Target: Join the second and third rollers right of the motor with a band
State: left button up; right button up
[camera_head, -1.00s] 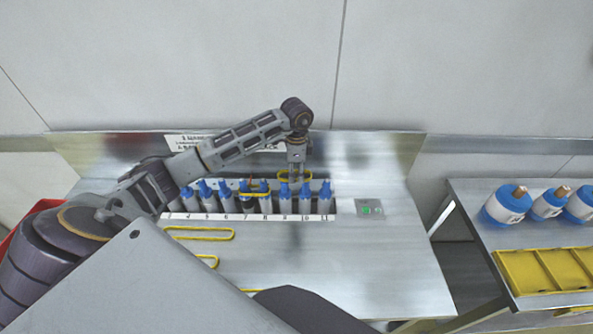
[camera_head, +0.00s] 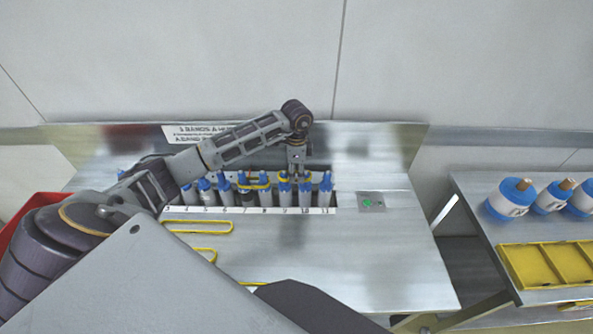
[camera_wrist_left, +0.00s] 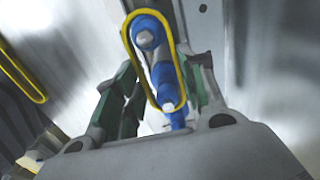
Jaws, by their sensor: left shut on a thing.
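My left gripper (camera_head: 296,170) points down over the row of numbered, blue-topped rollers, above 9 and 10. It is shut on a yellow band (camera_wrist_left: 130,48). In the left wrist view the band's loop frames two blue roller tops (camera_wrist_left: 148,35); I cannot tell how far down it sits on them. In the head view this band is mostly hidden by the fingers, at the tops of roller 9 (camera_head: 285,195) and roller 10 (camera_head: 305,196). A darker unit, apparently the motor (camera_head: 245,198), stands at 7, with another yellow band across it and roller 8 (camera_head: 265,196). My right gripper is out of view.
Loose yellow bands (camera_head: 200,226) lie on the steel table (camera_head: 330,265) in front of the row. A side table holds blue-and-white spools (camera_head: 512,198) and a yellow tray (camera_head: 525,268).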

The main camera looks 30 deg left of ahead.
pick_arm(q)
jog(key=shift+f, duration=0.55)
jog(key=o, duration=0.9)
jog(key=shift+r, duration=5.95)
